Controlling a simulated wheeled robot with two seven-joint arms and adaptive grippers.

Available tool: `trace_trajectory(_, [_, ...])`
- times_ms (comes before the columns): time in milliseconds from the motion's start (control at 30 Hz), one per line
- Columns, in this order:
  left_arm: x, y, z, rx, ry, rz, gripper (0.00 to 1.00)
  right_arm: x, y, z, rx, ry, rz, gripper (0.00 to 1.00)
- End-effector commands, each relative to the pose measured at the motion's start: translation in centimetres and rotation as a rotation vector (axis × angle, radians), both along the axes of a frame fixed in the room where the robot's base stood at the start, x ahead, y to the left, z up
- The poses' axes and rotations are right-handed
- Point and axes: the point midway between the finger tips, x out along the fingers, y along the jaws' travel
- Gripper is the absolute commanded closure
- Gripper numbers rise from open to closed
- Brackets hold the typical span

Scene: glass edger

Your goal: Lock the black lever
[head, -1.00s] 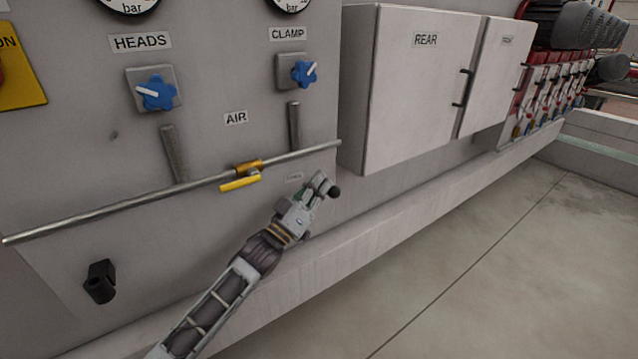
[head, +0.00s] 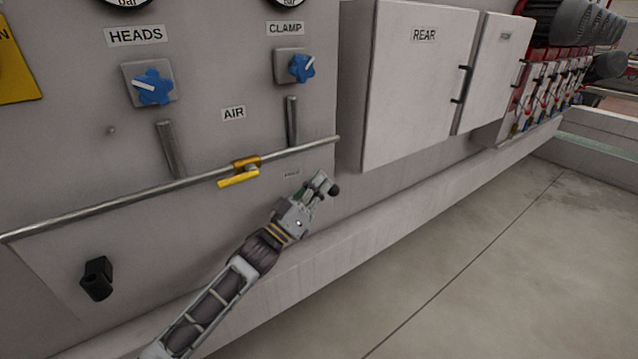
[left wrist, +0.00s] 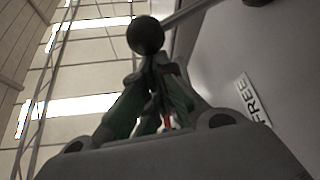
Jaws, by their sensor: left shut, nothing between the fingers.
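The black lever shows in the left wrist view as a black ball knob (left wrist: 146,35) on a grey rod that runs up to the right towards the panel. In the head view the knob (head: 333,190) sits just right of my left gripper (head: 322,183), low on the grey panel. The gripper's fingers are shut and empty. In the left wrist view its closed fingertips (left wrist: 152,66) are right at the knob, which overlaps them; I cannot tell whether they touch. The rod is mostly hidden in the head view. My right gripper is not in view.
A label reading FREE (left wrist: 253,98) is on the panel in the left wrist view. A yellow valve handle (head: 238,178) on a pipe is up left of the gripper. A black fitting (head: 97,279) is lower left. A ledge runs below; the floor (head: 500,260) is clear.

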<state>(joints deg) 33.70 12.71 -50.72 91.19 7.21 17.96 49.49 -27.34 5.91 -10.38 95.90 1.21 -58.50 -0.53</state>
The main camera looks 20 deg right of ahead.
Motion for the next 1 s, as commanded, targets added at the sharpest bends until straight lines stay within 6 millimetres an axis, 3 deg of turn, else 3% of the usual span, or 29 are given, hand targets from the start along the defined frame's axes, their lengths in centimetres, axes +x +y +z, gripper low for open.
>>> trace_trajectory(167, [-0.4, -0.2, -0.6, 0.024, -0.059, 0.0, 1.0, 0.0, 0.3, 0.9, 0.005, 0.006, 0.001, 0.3])
trace_trajectory(700, [-2.2, -0.8, -3.6, 0.147, -0.402, 0.0, 1.0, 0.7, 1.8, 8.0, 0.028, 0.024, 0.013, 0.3])
trace_trajectory(1000, [-2.8, -1.0, -5.9, 0.232, -0.637, 0.0, 1.0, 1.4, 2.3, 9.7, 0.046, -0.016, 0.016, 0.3])
